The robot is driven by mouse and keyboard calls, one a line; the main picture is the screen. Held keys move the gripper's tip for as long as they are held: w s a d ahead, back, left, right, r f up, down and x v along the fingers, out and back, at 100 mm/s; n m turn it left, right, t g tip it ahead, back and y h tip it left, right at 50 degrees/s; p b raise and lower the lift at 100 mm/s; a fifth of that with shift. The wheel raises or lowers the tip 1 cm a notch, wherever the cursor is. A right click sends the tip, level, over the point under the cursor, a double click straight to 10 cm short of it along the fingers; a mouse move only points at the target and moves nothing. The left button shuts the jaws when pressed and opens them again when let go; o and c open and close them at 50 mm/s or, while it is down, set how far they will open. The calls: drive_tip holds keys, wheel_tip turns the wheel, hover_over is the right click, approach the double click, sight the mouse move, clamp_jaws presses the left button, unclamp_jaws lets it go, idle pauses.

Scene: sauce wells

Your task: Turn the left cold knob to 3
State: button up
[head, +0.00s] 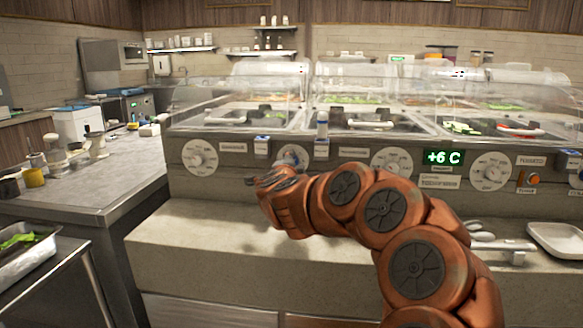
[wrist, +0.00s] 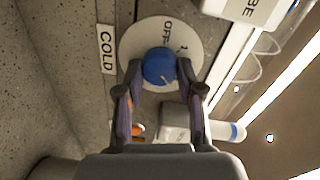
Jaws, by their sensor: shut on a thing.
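A round blue knob (wrist: 160,67) sits on a pale dial plate (wrist: 140,38) beside a COLD label (wrist: 107,49) in the wrist view. OFF and a 1 are readable on the plate; the lower part is hidden by the knob and fingers. A short light mark shows on the knob's lower right, but its reading cannot be told. My gripper (wrist: 160,78) is shut on the knob, one finger on each side. In the head view the dial (head: 291,156) shows partly above my gripper (head: 272,178), which hides its lower part.
Other white dials stand on the panel at the left (head: 200,157), the middle (head: 392,162) and the right (head: 491,171). A green display (head: 443,158) reads +6 C. Clear covers (head: 270,85) top the wells. A stone ledge (head: 190,235) runs below, mostly clear at left.

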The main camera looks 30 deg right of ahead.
drive_tip(key=shift+d, duration=0.1)
idle(0.4)
drive_tip(key=o, duration=1.1)
drive_tip(key=shift+o, duration=0.2)
drive_tip(key=v, duration=1.2)
